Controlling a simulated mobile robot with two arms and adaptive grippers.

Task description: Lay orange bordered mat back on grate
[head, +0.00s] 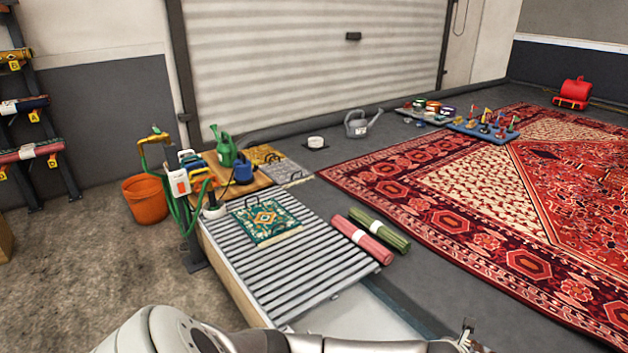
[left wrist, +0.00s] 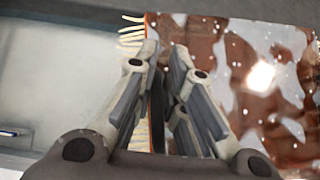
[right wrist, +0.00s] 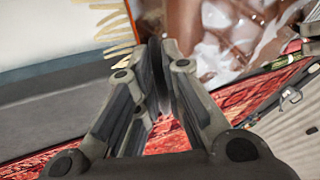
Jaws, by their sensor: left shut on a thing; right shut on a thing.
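In the left wrist view my left gripper (left wrist: 164,48) is shut on the edge of a wet, glossy brown and whitish mat (left wrist: 225,50) with cream fringe and a thin orange edge. In the right wrist view my right gripper (right wrist: 160,48) is shut on the same kind of edge; the brown mat (right wrist: 225,30) lies beyond its fingertips. Much of the mat is out of frame, and the head view does not show it. In the head view the slatted grate (head: 290,275) carries a teal patterned mat (head: 266,222) at its far end; my left gripper (head: 468,335) is at the bottom edge.
A large red rug (head: 480,200) covers the right floor. The near grate slats are bare.

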